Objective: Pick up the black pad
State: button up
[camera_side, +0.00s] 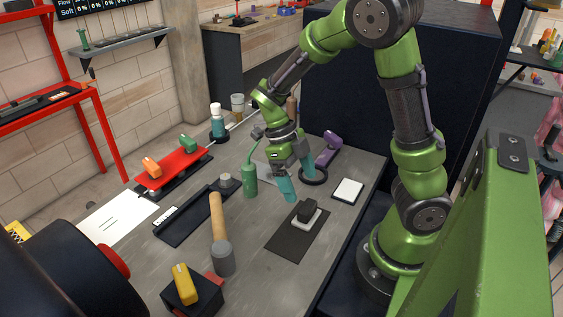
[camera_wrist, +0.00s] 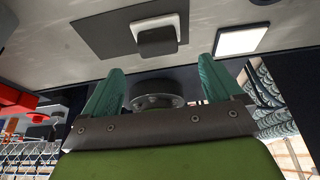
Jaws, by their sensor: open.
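A small black block (camera_side: 308,211) sits on a white base on a flat dark mat (camera_side: 283,243) on the grey table. I cannot tell whether the block or the mat is the black pad. The wrist view shows the block (camera_wrist: 157,43) on the mat (camera_wrist: 92,37) beyond the fingertips. My gripper (camera_side: 296,177) is above the table, behind and slightly left of the block in the side view, with its teal fingers apart. In the wrist view my gripper (camera_wrist: 160,75) is empty at its tips, and a round dark object (camera_wrist: 157,93) shows between the fingers.
A white-topped tile (camera_side: 347,190) lies right of the mat. A green bottle (camera_side: 250,180) stands left of my gripper, and a purple tool (camera_side: 328,148) lies behind it. A mallet (camera_side: 222,258) lies left of the mat. The table just around the mat looks clear.

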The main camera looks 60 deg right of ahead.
aim_at(307, 205)
jog(key=x, duration=0.8)
jog(key=shift+w, duration=0.1)
jog(key=c, duration=0.9)
jog(key=shift+c, duration=0.2)
jog(key=shift+a+r, duration=0.1)
